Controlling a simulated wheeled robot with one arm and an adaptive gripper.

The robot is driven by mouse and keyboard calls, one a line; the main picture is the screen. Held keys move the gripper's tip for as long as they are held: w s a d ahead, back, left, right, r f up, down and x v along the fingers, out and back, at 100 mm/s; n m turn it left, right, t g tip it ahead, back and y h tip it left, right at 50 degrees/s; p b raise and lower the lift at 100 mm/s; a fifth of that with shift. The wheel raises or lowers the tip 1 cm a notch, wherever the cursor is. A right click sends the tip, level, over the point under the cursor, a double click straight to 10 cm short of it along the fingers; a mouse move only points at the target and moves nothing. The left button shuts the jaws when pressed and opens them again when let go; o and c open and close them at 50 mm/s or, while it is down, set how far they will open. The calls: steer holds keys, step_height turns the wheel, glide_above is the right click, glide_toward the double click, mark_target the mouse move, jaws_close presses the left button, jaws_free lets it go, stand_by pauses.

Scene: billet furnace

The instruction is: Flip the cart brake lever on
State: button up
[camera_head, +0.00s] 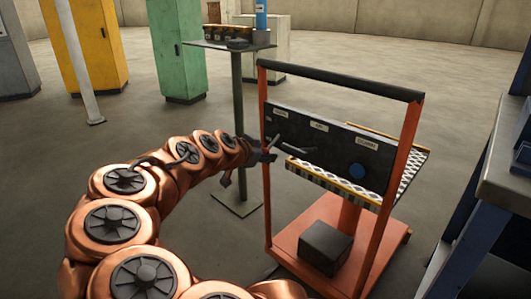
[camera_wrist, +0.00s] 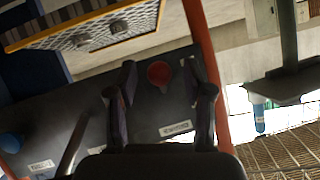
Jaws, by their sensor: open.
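The cart (camera_head: 341,82) has an orange frame and an upright dark panel (camera_head: 338,150) with several small white labels, too small to read. A grey bar-like lever (camera_head: 296,146) sticks out near the panel's middle; it also shows at lower left in the wrist view (camera_wrist: 74,146). A red round knob (camera_wrist: 159,74) on the panel appears between my fingertips in the wrist view; whether it belongs to a lever is unclear. My gripper (camera_head: 268,150) is open at the panel's left side, with its fingers (camera_wrist: 164,84) either side of the red knob. Contact cannot be told.
A blue knob (camera_head: 357,170) is on the panel's right. A checkered shelf (camera_head: 408,171) lies behind it, and a dark box (camera_head: 326,247) sits on the cart base. A stand (camera_head: 238,120) is behind my arm. A blue-framed bench (camera_head: 502,188) is at right.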

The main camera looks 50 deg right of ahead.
steer(key=v, duration=1)
steer(key=shift+s+a+r, duration=0.15)
steer(key=shift+a, duration=0.1)
steer(key=s+a+r+n+g+y+p, duration=0.2)
steer(key=s+a+r+n+y+p, duration=0.4)
steer(key=p, duration=1.2)
steer(key=s+a+r+n+g+y+p, duration=0.2)
steer(key=s+a+r+n+y+p, duration=0.4)
steer(key=s+a+r+n+p, duration=0.7)
steer(key=s+a+r+p, duration=0.2)
steer(key=s+a+p, duration=0.3)
steer(key=a, duration=0.1)
steer(key=shift+s+a+y, duration=0.2)
steer(key=shift+a+y, duration=0.1)
steer(key=shift+r, duration=0.1)
steer(key=shift+c, duration=0.4)
